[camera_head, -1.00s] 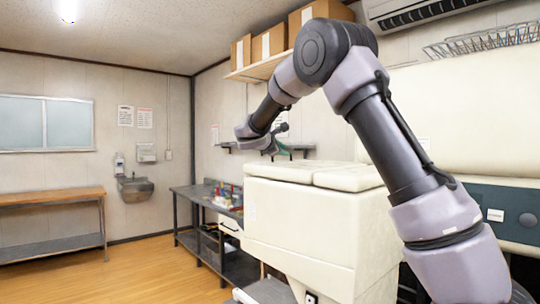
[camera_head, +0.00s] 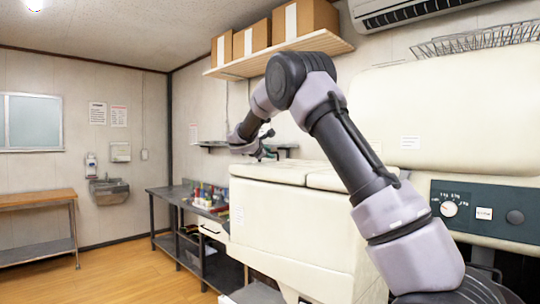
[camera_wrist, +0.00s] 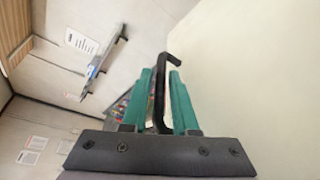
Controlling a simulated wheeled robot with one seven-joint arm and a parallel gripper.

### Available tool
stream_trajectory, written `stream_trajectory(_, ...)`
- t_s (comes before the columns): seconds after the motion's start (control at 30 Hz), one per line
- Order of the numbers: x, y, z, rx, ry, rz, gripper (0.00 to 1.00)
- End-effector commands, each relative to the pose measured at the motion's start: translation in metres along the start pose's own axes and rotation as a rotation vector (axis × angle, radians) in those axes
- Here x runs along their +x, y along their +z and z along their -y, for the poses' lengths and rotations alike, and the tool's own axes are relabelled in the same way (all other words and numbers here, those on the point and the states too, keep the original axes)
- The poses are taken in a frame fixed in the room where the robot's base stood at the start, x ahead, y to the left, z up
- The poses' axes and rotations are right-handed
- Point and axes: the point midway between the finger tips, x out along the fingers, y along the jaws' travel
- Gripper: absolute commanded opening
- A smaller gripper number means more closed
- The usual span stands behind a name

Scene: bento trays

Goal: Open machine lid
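The cream machine (camera_head: 290,218) stands in front of me, with pale lid panels lying flat on its top (camera_head: 275,171). My gripper (camera_head: 265,150) is at the far left end of that top in the head view, small and partly hidden. In the wrist view its green fingers (camera_wrist: 165,85) stand apart. A black bent bar (camera_wrist: 159,100), which looks like a handle, runs between them, and its upper end bends towards the plain cream surface (camera_wrist: 255,75) on the right. I cannot make out firm contact between fingers and bar.
A control panel (camera_head: 484,214) with a dial is at the right. A shelf with boxes (camera_head: 275,60) hangs above my arm. A dark workbench (camera_head: 170,198) with small coloured items stands beyond the machine.

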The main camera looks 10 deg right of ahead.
Motion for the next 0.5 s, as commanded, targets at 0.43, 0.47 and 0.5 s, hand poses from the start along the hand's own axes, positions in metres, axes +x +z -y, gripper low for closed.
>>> stream_trajectory(0.43,0.0134,0.0001,0.0002,0.000,0.000,0.000,0.27)
stream_trajectory(0.47,0.0134,0.0001,0.0002,0.000,0.000,0.000,0.20)
stream_trajectory(0.5,0.0134,0.0001,0.0003,0.000,0.000,0.000,0.04)
